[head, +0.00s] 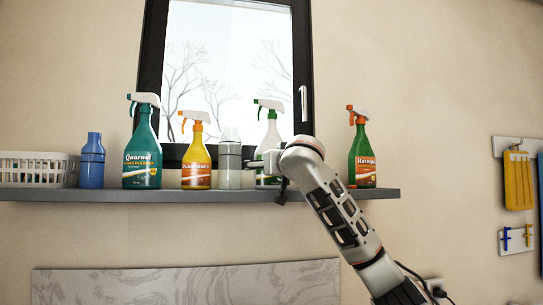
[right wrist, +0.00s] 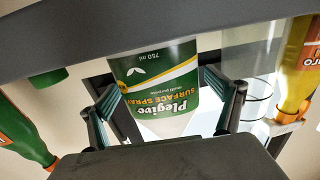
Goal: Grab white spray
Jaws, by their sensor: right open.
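The white spray (head: 270,133) is a white bottle with a green trigger head and a green label. It stands upright on the shelf in front of the window. In the head view my right gripper (head: 262,164) is at its lower half, partly covering it. In the right wrist view, which is upside down, the open fingers of my right gripper (right wrist: 166,98) lie on either side of the bottle (right wrist: 160,72), whose label reads "Plegivo Surface Spray". A gap shows beside the bottle, and contact cannot be told. My left gripper is not in view.
The dark shelf (head: 240,195) also holds a grey-white bottle (head: 230,160) close left of the white spray, a yellow spray (head: 196,160), a teal spray (head: 142,150), a blue bottle (head: 92,160) and a white basket (head: 38,168). A green spray (head: 362,150) stands to the right.

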